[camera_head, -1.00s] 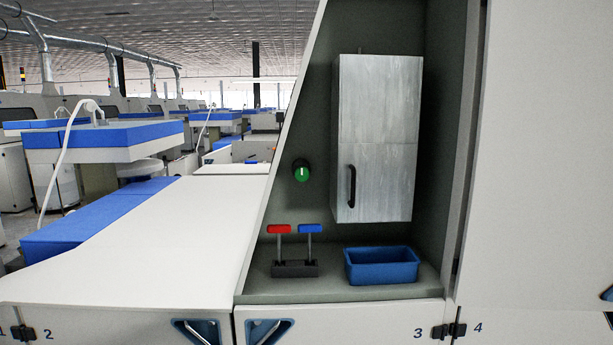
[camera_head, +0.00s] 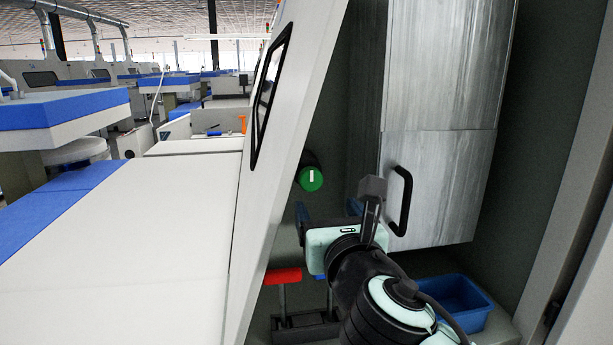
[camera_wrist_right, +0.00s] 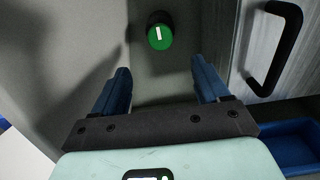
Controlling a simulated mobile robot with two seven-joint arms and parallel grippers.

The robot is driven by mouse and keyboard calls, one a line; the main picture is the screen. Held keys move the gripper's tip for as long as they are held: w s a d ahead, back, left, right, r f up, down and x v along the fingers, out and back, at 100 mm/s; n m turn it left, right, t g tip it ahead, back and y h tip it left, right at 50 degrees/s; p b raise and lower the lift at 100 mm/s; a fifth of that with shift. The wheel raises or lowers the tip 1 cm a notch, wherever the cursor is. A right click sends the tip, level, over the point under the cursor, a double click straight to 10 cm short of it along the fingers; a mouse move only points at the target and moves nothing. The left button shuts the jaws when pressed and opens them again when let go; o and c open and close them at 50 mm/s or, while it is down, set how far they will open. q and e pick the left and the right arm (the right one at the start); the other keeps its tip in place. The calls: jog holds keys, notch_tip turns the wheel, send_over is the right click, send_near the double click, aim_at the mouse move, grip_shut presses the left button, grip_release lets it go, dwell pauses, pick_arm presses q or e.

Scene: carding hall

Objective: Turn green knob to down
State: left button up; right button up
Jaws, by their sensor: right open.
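The green knob (camera_head: 311,178) sits on the grey back wall of the alcove, left of the metal cabinet. Its white mark points up, tilted slightly in the right wrist view, where the knob (camera_wrist_right: 160,36) lies ahead of and between the fingertips. My right gripper (camera_head: 328,208) is open and empty, just below the knob in the head view and apart from it. Its two blue fingers (camera_wrist_right: 162,82) stand wide apart in the right wrist view. My left gripper is not in view.
The grey cabinet (camera_head: 437,85) with a black handle (camera_head: 402,202) hangs right of the knob. A red-topped lever (camera_head: 282,276) stands below; my right arm hides most of its neighbour. A blue bin (camera_head: 462,300) stands lower right. The slanted white panel edge (camera_head: 290,130) borders the alcove's left.

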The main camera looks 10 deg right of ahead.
aim_at(312, 179)
jog(key=w+p, duration=0.1)
jog(key=w, duration=0.3)
jog(key=w+p, duration=0.1)
jog(key=w, duration=0.3)
jog(key=w+p, duration=0.1)
jog(key=w, duration=0.3)
jog(key=shift+r, duration=0.25)
jog(key=shift+w+f, duration=0.1)
jog(key=shift+w, duration=0.4)
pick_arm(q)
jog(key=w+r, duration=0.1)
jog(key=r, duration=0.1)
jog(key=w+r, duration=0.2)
pick_arm(e)
jog(key=c, duration=1)
